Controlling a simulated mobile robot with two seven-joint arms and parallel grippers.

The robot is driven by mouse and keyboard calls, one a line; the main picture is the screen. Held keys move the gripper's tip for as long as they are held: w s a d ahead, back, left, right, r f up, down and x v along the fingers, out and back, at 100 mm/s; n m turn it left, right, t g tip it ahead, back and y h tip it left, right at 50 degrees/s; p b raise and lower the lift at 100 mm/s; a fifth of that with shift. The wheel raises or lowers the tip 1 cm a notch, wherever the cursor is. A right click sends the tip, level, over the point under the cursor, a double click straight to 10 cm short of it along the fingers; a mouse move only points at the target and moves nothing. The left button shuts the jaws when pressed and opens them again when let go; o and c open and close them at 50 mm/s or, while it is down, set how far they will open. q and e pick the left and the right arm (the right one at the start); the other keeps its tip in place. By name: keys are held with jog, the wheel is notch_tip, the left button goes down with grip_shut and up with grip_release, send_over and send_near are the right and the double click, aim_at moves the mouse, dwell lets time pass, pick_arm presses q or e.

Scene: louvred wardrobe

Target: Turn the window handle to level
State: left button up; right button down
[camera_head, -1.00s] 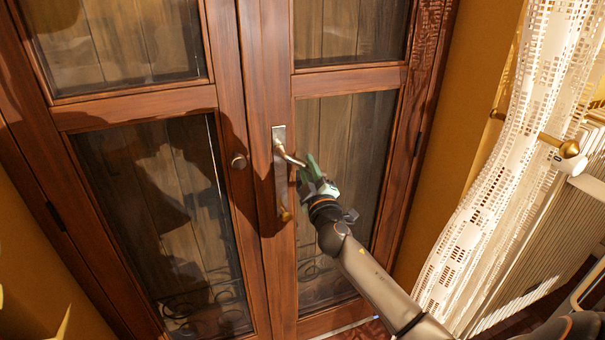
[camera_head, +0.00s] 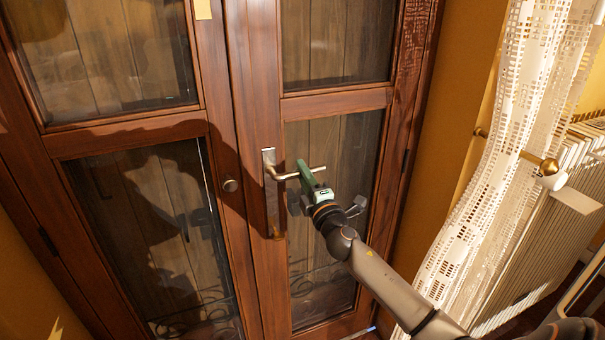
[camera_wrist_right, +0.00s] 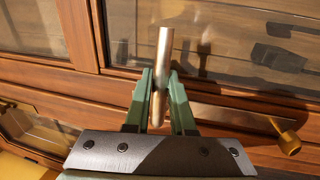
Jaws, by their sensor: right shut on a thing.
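The metal lever handle (camera_head: 284,176) sticks out from a tall metal plate (camera_head: 270,205) on the right glazed wooden door. It points right and lies about level in the head view. My right gripper (camera_head: 307,177) has its green fingers closed around the lever, a little short of its free end. In the right wrist view the lever (camera_wrist_right: 164,52) passes between the two fingers (camera_wrist_right: 162,92), its end sticking out beyond them. The fingers hide part of the lever. My left gripper is in neither view.
A brass knob (camera_head: 278,233) sits at the plate's lower end. At right are a white lace curtain (camera_head: 480,190) and a radiator (camera_head: 545,235). The doors look shut.

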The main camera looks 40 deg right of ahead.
jog(key=shift+r, duration=0.2)
jog(key=c, duration=0.8)
grip_release()
jog(key=shift+f, duration=0.1)
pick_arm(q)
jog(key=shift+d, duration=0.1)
pick_arm(e)
jog(key=shift+o, duration=0.2)
jog(key=shift+s, duration=0.1)
pick_arm(q)
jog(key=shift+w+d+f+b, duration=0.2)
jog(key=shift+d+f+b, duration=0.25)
jog(key=shift+b, duration=0.4)
pick_arm(e)
jog(key=v, duration=1.2)
jog(key=shift+s, duration=0.2)
jog(key=shift+f, duration=0.1)
